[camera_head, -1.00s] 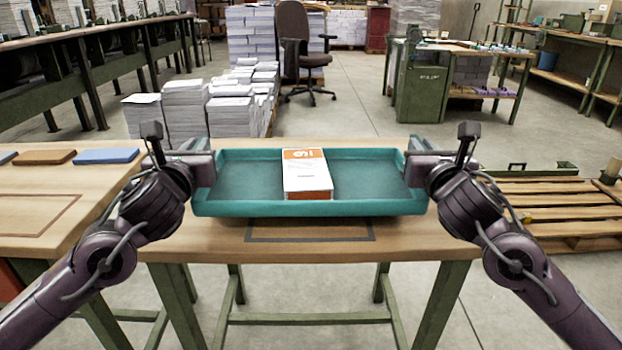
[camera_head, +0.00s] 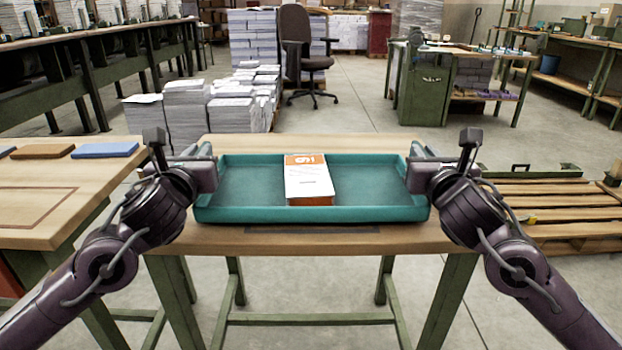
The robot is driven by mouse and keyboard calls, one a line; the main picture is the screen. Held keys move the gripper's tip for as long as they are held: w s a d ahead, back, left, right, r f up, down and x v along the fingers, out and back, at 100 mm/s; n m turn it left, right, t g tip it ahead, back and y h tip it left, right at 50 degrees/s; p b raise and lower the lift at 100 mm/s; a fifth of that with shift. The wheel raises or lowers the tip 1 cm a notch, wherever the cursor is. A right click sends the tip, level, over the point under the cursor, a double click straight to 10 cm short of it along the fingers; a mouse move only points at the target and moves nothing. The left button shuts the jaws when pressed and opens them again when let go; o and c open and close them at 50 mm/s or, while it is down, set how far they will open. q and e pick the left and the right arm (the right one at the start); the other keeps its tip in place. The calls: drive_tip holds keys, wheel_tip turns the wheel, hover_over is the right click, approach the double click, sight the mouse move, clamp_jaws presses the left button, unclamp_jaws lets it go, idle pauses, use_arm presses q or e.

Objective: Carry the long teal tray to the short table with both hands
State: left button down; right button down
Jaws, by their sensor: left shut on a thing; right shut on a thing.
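The long teal tray (camera_head: 370,213) is level in the middle of the head view, over a small wooden table (camera_head: 400,240) with green legs. A stack of white and orange printed sheets (camera_head: 309,178) lies in the tray near its middle. My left gripper (camera_head: 212,172) is shut on the tray's left end. My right gripper (camera_head: 415,172) is shut on its right end. The fingertips are partly hidden by the gripper bodies. I cannot tell whether the tray touches the table top. A dark outline (camera_head: 312,230) on the table is mostly covered by the tray.
Another wooden table (camera_head: 60,190) with a blue block (camera_head: 105,150) and a brown block (camera_head: 43,152) stands at the left. Paper stacks (camera_head: 232,113) and an office chair (camera_head: 305,60) stand behind. Wooden pallets (camera_head: 570,212) lie at the right. Open floor lies behind the table.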

use_arm(q)
drive_tip(key=shift+a+f+b, duration=0.15)
drive_tip(key=shift+f+b, duration=0.35)
drive_tip(key=shift+f, duration=0.1)
use_arm(e)
drive_tip(key=shift+d+f, duration=0.2)
drive_tip(key=shift+f, duration=0.4)
use_arm(q)
drive_tip(key=c, duration=1.8)
unclamp_jaws()
drive_tip(key=shift+f, duration=0.2)
drive_tip(key=shift+c, duration=0.2)
use_arm(e)
drive_tip(key=c, duration=1.8)
unclamp_jaws()
drive_tip(key=shift+f, duration=0.25)
drive_tip(key=shift+c, duration=0.2)
use_arm(q)
drive_tip(key=shift+o, duration=1.1)
drive_tip(key=shift+r, duration=0.15)
use_arm(e)
drive_tip(key=shift+o, duration=1.1)
drive_tip(key=shift+r, duration=0.15)
use_arm(q)
drive_tip(key=shift+o, duration=1.1)
use_arm(e)
drive_tip(key=shift+o, duration=1.1)
drive_tip(key=shift+a, duration=0.15)
